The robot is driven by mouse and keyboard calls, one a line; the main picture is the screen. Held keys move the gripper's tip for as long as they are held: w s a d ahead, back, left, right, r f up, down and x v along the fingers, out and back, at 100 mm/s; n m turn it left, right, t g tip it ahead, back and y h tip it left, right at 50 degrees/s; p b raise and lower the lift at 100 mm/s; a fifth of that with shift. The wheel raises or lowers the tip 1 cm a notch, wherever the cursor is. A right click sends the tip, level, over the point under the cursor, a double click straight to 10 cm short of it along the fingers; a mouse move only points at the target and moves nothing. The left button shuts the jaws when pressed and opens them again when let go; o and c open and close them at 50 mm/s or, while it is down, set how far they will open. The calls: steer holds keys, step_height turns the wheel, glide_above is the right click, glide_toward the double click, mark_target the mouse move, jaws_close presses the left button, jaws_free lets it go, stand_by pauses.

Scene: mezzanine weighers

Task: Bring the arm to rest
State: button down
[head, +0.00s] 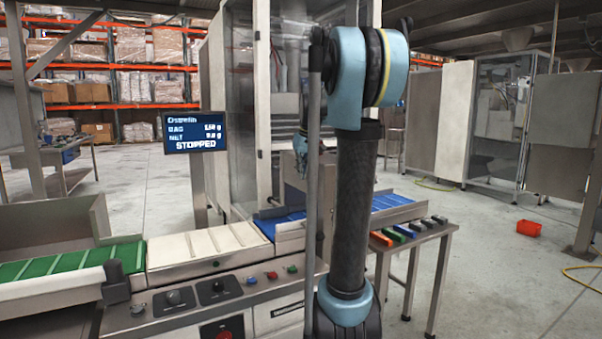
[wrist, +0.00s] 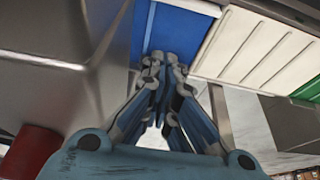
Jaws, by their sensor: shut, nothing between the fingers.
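My gripper (wrist: 163,75) shows in the wrist view with its fingertips together and nothing between them. Its tips are over or just in front of a blue belt section (wrist: 165,30); I cannot tell the height above it. In the head view my arm stands upright in the middle, light blue and black, and hides part of the machine behind it. The gripper itself is mostly hidden behind the arm there.
A conveyor line runs across the front, with a green cleated belt (head: 70,262), a white belt (head: 205,243) and a blue belt (head: 390,202). A screen (head: 196,132) reads STOPPED. A side table (head: 440,232) holds several small coloured blocks.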

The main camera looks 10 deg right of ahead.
steer(key=shift+s+r, duration=0.1)
steer(key=shift+r, duration=0.2)
steer(key=shift+s, duration=0.1)
steer(key=s+f+m, duration=0.1)
steer(key=s+f, duration=0.8)
steer(key=s, duration=0.3)
steer(key=s+a+f+m+g, duration=0.1)
steer(key=s+f, duration=0.7)
steer(key=s, duration=0.5)
steer(key=s+f+m+h, duration=0.1)
steer(key=s+f, duration=0.8)
steer(key=s, duration=0.4)
steer(key=shift+a+f, duration=0.35)
steer(key=shift+a, duration=0.05)
